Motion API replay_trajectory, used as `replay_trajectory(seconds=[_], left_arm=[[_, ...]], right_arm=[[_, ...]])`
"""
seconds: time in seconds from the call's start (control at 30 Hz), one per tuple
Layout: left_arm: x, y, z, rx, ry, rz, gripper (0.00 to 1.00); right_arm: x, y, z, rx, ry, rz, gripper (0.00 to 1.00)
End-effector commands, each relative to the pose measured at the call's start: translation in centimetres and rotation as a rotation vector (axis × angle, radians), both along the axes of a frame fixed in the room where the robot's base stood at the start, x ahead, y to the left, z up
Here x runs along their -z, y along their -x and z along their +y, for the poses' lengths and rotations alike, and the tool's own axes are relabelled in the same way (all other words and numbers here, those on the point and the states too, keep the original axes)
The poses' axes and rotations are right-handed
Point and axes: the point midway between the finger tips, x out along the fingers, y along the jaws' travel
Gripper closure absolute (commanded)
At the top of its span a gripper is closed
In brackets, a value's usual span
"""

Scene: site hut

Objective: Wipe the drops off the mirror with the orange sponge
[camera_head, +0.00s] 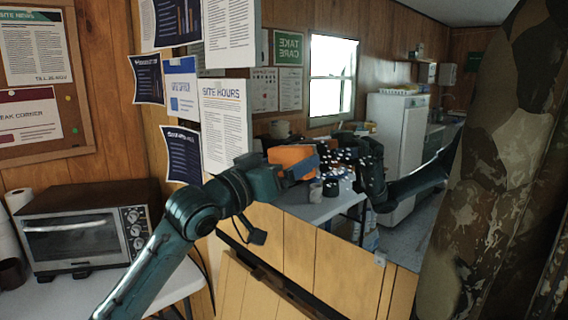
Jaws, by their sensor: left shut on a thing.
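The mirror (375,42) hangs on the wood wall, right of the posters, and reflects the hut. White drops (338,156) are clustered near its middle-left; some dots may be reflections of others. My left gripper (302,168) is shut on the orange sponge (291,154) and holds it up at the left side of the drops. The gripper hides part of the sponge, and I cannot tell whether the sponge touches the glass. The dark arm to the right of the drops is my left arm's reflection. My right gripper is not in view.
A toaster oven (82,231) stands on a white table (60,296) at the left. Posters (226,118) cover the wall beside the mirror. Camouflage cloth (503,180) hangs at the right, covering the mirror's right side. The fridge, window and another table are seen in the mirror.

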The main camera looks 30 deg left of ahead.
Motion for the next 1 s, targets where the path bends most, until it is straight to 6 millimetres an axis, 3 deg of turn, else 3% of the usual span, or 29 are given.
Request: replay_trajectory(seconds=[0.73, 1.0], left_arm=[[0.0, -1.2, -0.6, 0.001, 0.000, -0.001, 0.32], [-0.2, -0.4, -2.5, 0.002, 0.003, 0.000, 0.32]], right_arm=[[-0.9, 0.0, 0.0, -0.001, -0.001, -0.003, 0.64], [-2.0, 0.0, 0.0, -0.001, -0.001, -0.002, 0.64]])
